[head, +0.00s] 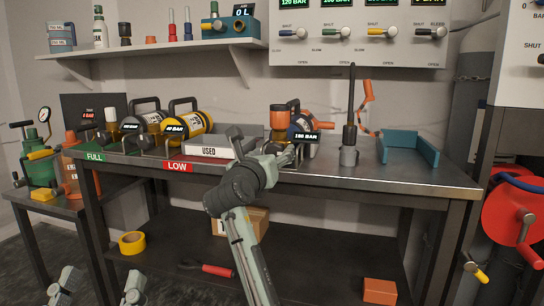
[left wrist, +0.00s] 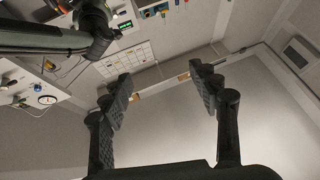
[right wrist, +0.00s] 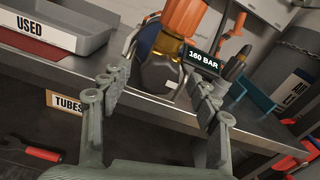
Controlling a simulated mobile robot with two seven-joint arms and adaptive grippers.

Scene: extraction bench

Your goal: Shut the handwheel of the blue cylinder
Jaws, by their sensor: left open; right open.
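The blue cylinder (head: 300,123) lies at the back of the bench, right of the USED tray, with a 160 BAR display in front of it. My left gripper (head: 98,284) is open and empty, low at the left, pointing upward.
The USED tray (head: 207,153) is left of my right gripper. The bench's right front is clear.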

